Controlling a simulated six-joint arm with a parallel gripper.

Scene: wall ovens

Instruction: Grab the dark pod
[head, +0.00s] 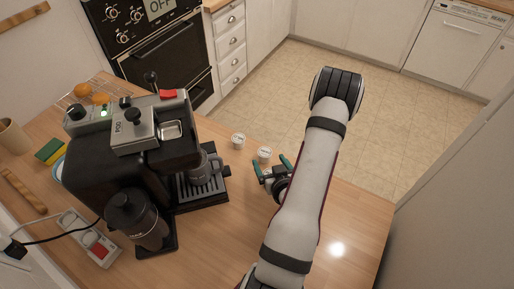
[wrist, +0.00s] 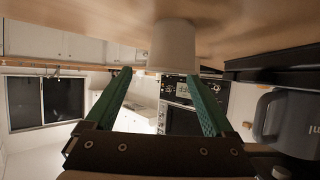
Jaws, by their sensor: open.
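Two small pods stand on the wooden counter in the head view, a left pod (head: 238,141) and a right pod (head: 264,154). Both look pale with light lids; I cannot make out a dark one. My gripper (head: 271,165) is open, its teal fingers pointing at the right pod, which is just beyond the tips. In the wrist view, which looks upside down, a pale pod (wrist: 173,46) is ahead of and between the open gripper tips (wrist: 159,75). I cannot tell whether either finger touches it.
The black coffee machine (head: 105,165) stands to the left, with a grey cup (head: 205,176) on its drip tray; the cup also shows in the wrist view (wrist: 288,122). A dark grinder (head: 140,220) stands in front. The counter's far edge lies just beyond the pods.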

